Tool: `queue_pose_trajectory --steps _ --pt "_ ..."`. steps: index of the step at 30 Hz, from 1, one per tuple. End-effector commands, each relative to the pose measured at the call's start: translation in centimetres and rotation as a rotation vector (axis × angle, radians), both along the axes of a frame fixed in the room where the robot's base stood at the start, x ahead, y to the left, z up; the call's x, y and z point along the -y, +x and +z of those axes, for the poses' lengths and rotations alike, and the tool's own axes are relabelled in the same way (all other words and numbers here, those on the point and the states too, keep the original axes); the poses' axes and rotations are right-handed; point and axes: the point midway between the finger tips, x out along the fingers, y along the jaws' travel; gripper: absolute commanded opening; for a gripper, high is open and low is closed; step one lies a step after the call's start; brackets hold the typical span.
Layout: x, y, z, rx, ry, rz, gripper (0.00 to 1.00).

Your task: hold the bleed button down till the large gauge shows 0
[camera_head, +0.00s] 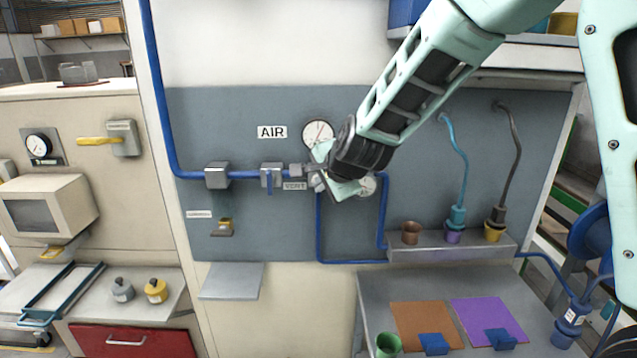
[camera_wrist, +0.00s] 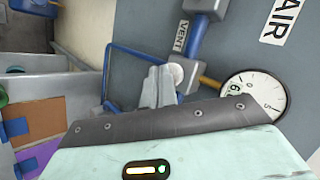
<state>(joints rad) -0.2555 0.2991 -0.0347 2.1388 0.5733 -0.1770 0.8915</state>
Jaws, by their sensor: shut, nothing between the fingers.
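The large gauge (camera_head: 318,133) is a white round dial beside the AIR sign on the grey-blue panel. In the wrist view the large gauge (camera_wrist: 262,98) is partly covered by my gripper's body, and I cannot read its value surely. A pale round button (camera_wrist: 176,74) shows near the VENT label (camera_wrist: 181,37). My gripper (camera_head: 322,180) is at the pipework below the large gauge. In the wrist view its shut, empty fingers (camera_wrist: 158,82) end right beside the button; whether they touch it I cannot tell.
A blue pipe (camera_head: 190,174) runs across the panel through a grey valve block (camera_head: 217,175). A shelf (camera_head: 450,249) with cups and hanging hoses juts out at lower right. A yellow-handled switch (camera_head: 118,139) is at left.

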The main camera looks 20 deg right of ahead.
Motion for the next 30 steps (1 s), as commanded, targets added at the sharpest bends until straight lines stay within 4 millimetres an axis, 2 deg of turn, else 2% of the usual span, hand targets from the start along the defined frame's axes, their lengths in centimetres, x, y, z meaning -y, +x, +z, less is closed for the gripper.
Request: queue_pose_trajectory --steps 30 --pt "0.27 0.73 0.01 0.001 0.0 -0.001 0.0"
